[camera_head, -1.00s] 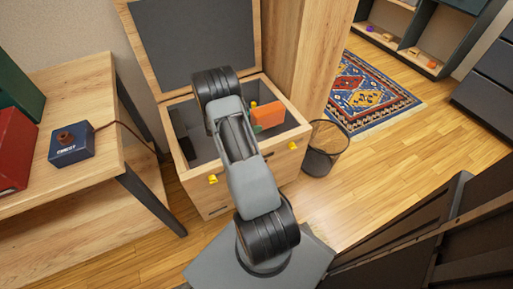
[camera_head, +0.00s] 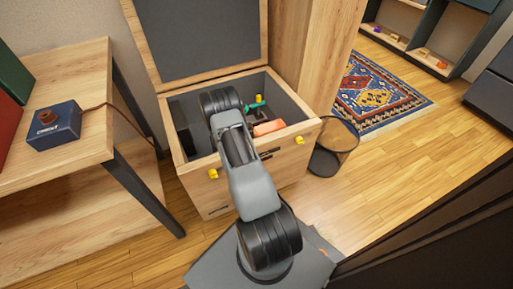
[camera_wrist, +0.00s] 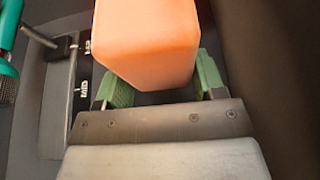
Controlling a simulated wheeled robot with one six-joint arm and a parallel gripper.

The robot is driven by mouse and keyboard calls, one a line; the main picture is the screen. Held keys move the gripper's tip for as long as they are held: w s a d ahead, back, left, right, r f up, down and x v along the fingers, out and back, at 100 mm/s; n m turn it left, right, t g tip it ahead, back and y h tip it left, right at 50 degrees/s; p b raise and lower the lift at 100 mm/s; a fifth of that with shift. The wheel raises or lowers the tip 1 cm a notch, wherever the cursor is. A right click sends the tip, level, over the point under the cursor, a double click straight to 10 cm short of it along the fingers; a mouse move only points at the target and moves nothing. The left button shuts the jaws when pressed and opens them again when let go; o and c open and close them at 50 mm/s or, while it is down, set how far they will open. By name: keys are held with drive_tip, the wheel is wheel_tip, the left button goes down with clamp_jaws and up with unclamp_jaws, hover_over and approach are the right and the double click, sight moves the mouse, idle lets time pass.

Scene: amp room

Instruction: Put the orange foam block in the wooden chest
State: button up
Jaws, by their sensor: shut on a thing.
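The wooden chest (camera_head: 238,183) stands open in the head view, its grey-lined lid tilted back and its inside dark. The orange foam block (camera_head: 268,128) is inside the chest opening, near the front right wall. In the wrist view the block (camera_wrist: 150,40) fills the top middle, held between the green finger pads of my gripper (camera_wrist: 160,88). My gripper is shut on it. In the head view my arm reaches over the chest front and hides most of the gripper. I cannot tell whether the block touches the chest floor.
A teal and yellow item (camera_head: 256,103) lies in the chest, and a teal item (camera_wrist: 8,40) shows in the wrist view. A wire basket (camera_head: 333,147) stands right of the chest. A wooden table (camera_head: 75,150) with a blue button box (camera_head: 55,125) stands left.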

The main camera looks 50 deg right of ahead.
drive_tip(key=shift+f+b, duration=0.8)
drive_tip(key=shift+f, duration=1.05)
drive_tip(key=shift+f, duration=0.1)
drive_tip(key=shift+f, duration=0.15)
drive_tip(key=o, duration=0.9)
drive_tip(key=shift+r, duration=0.35)
drive_tip(key=shift+p+v, duration=1.35)
drive_tip(key=shift+v, duration=2.4)
